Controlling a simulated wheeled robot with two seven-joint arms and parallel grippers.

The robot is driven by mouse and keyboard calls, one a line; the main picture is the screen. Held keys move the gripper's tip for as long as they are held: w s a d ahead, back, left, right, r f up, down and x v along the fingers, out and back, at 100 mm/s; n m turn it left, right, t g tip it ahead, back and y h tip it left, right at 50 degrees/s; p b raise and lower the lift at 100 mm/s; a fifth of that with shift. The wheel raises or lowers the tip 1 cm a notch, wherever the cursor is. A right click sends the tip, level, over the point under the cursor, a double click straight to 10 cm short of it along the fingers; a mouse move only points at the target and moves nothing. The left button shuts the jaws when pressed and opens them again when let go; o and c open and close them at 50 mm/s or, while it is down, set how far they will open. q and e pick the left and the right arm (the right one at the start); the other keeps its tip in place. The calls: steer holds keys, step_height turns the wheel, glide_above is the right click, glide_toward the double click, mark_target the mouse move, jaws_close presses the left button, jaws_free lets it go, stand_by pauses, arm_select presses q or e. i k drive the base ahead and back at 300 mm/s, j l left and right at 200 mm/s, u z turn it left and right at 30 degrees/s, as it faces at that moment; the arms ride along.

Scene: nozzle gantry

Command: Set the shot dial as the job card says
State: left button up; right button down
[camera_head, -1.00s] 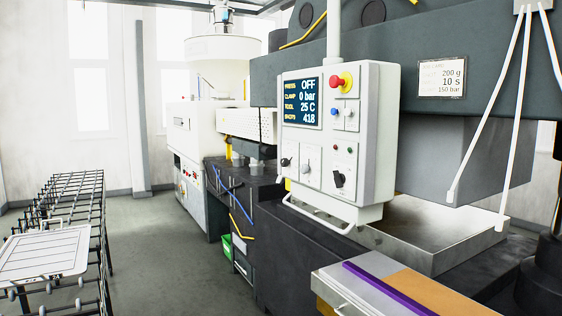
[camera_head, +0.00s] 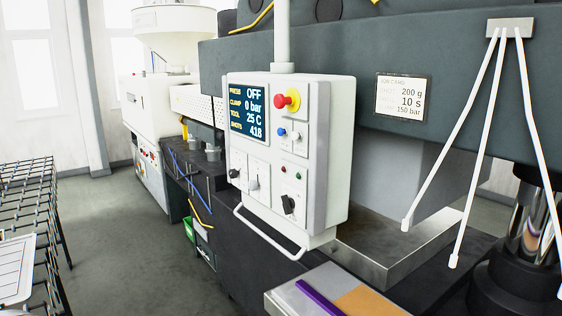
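The job card (camera_head: 403,97) is a pale plate on the dark green machine beam, right of the control panel. Its lines end in 200 g, 10 s and 150 bar; the small words are hard to read. The white control panel (camera_head: 330,150) hangs from a post. Its screen (camera_head: 249,108) reads PRESS OFF, CLAMP 0 bar, TOOL 25 C, SHOTS 418. Neither gripper is in view.
A white handle bar (camera_head: 268,236) runs below the panel. Long white rods (camera_head: 485,140) hang from a bracket at right. A grey and orange block with a purple strip (camera_head: 318,298) is at the front. A wire rack (camera_head: 25,200) stands left; the floor (camera_head: 125,235) between is clear.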

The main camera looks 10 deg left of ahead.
mark_target(233, 173)
steer(key=i+u, duration=0.8)
steer(key=i+l+u, duration=0.2)
steer(key=i+u, duration=1)
steer(key=u, duration=0.2)
steer(key=i+l+u, duration=0.2)
steer(key=i+u, duration=0.25)
steer(key=i+j+u, duration=0.15)
steer(key=i+j+z, duration=0.15)
steer(key=z, duration=1.65)
